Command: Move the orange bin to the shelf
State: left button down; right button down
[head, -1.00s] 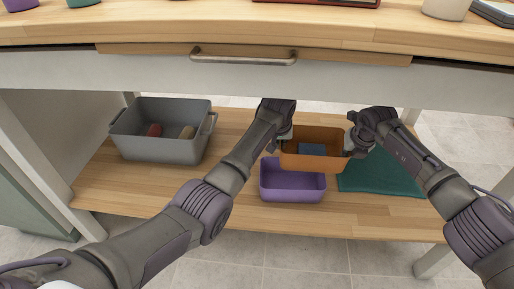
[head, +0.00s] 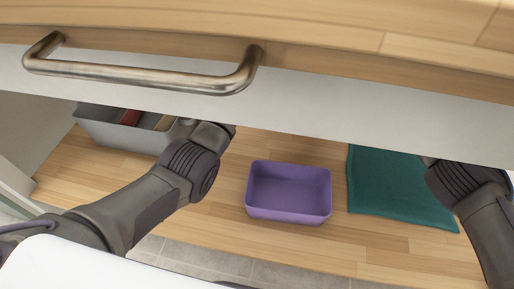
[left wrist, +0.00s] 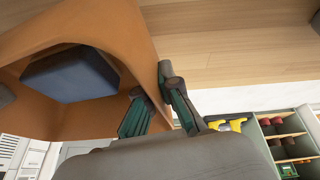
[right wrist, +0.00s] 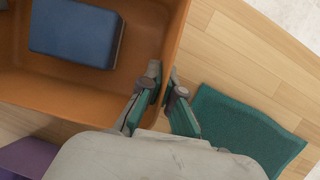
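The orange bin shows in the left wrist view (left wrist: 110,25) and the right wrist view (right wrist: 178,25), with a dark blue block (right wrist: 76,30) inside. My left gripper (left wrist: 158,88) has its fingers on both sides of one bin wall, closed on it. My right gripper (right wrist: 163,85) likewise grips another wall. In the head view the bin and both grippers' fingertips are hidden behind the table's front panel. The lower wooden shelf (head: 205,225) is in the head view. The right wrist view shows the bin over it.
A purple bin (head: 288,205) stands empty mid-shelf, with a green cloth (head: 395,190) to its right. A grey bin (head: 105,130) with items stands at the left. The table's front panel (head: 330,110) and its metal handle (head: 140,78) overhang the shelf.

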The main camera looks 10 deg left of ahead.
pick_arm(q)
jog(key=shift+r, duration=0.1)
